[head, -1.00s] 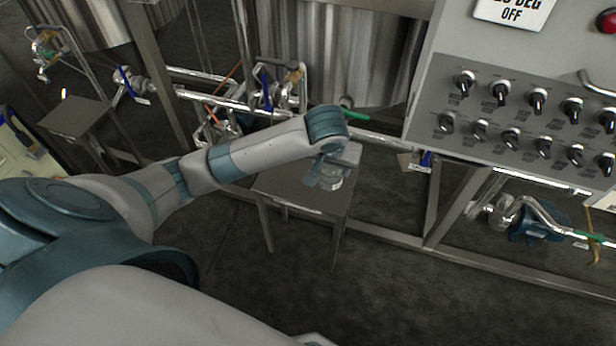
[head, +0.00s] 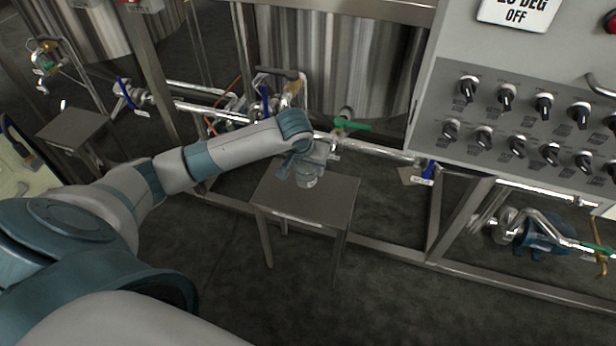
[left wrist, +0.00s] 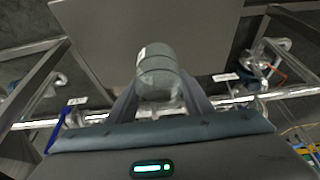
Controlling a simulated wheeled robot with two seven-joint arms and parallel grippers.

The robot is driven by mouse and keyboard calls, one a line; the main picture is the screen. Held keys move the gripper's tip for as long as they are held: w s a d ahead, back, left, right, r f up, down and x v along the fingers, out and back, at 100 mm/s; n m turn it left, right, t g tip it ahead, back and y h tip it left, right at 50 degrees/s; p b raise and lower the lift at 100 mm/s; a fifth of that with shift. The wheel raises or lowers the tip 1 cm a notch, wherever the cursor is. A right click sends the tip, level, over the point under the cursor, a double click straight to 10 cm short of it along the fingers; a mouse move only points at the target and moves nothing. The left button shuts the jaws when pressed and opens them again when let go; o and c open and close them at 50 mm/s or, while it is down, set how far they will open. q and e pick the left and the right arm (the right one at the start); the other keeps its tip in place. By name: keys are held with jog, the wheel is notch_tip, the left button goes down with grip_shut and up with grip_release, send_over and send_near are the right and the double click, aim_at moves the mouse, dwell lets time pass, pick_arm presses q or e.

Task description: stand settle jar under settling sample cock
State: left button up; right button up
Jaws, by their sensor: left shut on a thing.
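The settle jar (head: 307,181) is a small clear jar, roughly upright, over the left back part of a grey metal stand (head: 325,208). I cannot tell whether its base touches the stand top. My left gripper (head: 301,166) is shut on the jar and partly hides it. In the left wrist view the jar (left wrist: 158,76) sits between the two fingers, with the stand top (left wrist: 210,25) beyond it. A green-handled cock (head: 347,124) is on the pipework below the middle tank, right of and behind the jar. My right gripper is not in view.
A control panel (head: 520,125) with several knobs fills the upper right. A horizontal pipe (head: 385,147) and blue-handled valves (head: 264,100) lie behind the stand. A second stand (head: 72,128) is at the left. The right half of the stand top is bare.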

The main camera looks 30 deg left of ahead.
aim_at(308, 176)
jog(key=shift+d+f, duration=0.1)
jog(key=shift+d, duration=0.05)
pick_arm(q)
jog(key=shift+f, duration=0.25)
notch_tip(308, 176, down, 3)
jog(key=shift+b, duration=0.45)
jog(key=shift+f, duration=0.3)
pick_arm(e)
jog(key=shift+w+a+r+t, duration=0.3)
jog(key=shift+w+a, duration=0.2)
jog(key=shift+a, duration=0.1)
pick_arm(q)
jog(key=o, duration=1.1)
jog(key=shift+f, duration=0.1)
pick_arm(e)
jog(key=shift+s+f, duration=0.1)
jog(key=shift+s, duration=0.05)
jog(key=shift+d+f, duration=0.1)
